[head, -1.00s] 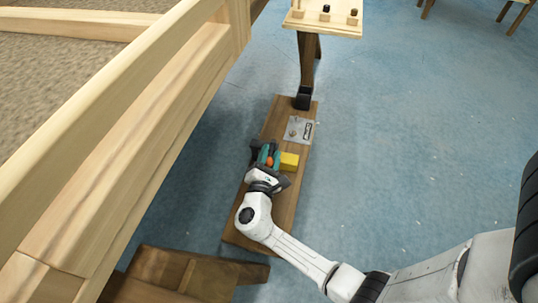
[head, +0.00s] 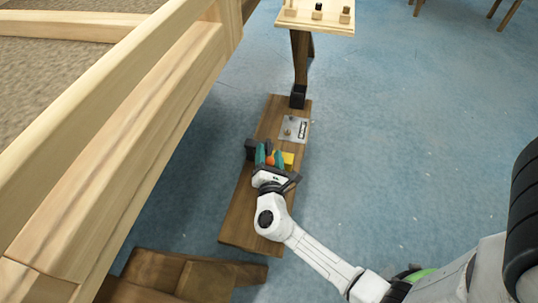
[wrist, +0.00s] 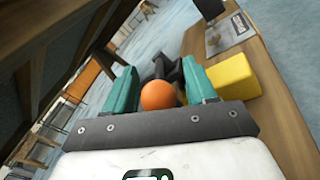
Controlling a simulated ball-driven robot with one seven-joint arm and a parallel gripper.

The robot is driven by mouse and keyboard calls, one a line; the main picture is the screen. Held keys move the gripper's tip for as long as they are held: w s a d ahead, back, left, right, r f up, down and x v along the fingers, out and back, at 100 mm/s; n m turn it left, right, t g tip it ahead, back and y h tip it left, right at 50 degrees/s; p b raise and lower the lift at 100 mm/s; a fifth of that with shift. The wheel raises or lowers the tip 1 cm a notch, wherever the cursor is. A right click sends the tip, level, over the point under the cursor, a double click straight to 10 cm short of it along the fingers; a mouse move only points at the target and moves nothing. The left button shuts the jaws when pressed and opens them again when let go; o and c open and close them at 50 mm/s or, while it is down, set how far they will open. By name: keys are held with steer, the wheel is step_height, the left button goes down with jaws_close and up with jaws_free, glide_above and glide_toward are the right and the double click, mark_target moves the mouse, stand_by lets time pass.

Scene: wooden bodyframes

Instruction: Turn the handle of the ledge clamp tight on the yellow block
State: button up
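The yellow block (head: 289,158) sits on the wooden ledge (head: 238,215), beside the dark ledge clamp (head: 251,148). In the wrist view the yellow block (wrist: 234,75) lies right of my fingers, and the dark clamp (wrist: 166,70) shows beyond them. An orange ball-shaped knob (wrist: 158,95), seemingly the clamp's handle end, lies between my teal fingers. My gripper (head: 269,155) is open around it, with a finger on either side; a narrow gap shows on the right, and contact on the left is unclear. The clamp's jaw and its contact with the block are mostly hidden.
A metal plate (head: 293,129) is fixed to the ledge beyond the block. A dark post (head: 299,70) rises at the ledge's far end to a pale board with pegs (head: 316,16). A large wooden frame (head: 120,140) stands close on the left.

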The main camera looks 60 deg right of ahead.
steer(key=p+v, duration=0.3)
steer(key=v, duration=0.7)
steer(key=shift+s+a, duration=0.2)
steer(key=shift+a, duration=0.15)
